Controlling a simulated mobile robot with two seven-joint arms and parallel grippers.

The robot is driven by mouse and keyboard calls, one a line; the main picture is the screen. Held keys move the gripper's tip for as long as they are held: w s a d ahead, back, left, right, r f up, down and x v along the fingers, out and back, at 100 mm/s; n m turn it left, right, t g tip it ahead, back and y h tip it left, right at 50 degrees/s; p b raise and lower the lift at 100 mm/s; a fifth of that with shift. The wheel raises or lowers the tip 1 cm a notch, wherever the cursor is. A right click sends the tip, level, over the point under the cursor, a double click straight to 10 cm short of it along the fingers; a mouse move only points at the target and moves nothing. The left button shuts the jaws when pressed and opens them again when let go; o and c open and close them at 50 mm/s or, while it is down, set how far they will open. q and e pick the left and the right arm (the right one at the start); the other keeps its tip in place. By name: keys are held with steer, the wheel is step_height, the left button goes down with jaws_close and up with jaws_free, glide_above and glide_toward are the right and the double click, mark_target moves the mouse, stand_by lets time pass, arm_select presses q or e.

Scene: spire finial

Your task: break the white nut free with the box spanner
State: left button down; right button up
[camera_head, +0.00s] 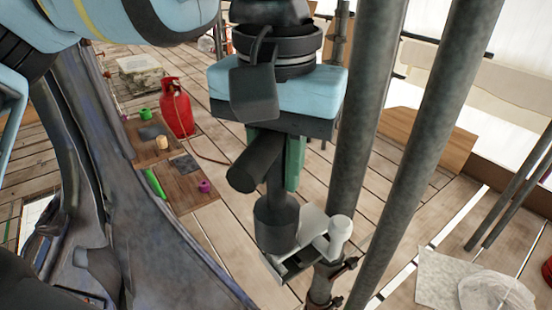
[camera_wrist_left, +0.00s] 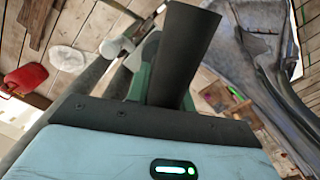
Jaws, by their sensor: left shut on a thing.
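My left gripper (camera_head: 275,160) reaches down from the top in the head view, its green fingers shut on the dark box spanner (camera_head: 277,220). The spanner hangs about upright, with a thick dark crossbar (camera_head: 255,162) pointing toward the camera. Its round lower end sits at a grey metal bracket (camera_head: 308,237) on a pole; whether it is seated on anything there is hidden. A pale rounded stub (camera_head: 340,230) stands at the bracket's right side. I cannot make out a white nut for certain; the spanner may cover it. In the left wrist view the dark spanner tube (camera_wrist_left: 185,55) rises past the fingers.
Grey scaffold poles (camera_head: 365,120) stand close to the right of the gripper. A large grey-blue sloped surface (camera_head: 140,240) fills the left. On the plank floor are a red gas bottle (camera_head: 176,108) with a hose and wooden boards (camera_head: 185,188) with small items. A white cloth (camera_head: 450,280) lies lower right.

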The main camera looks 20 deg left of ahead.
arm_select(q)
steer(key=shift+r, duration=0.1)
steer(key=shift+r, duration=3.75)
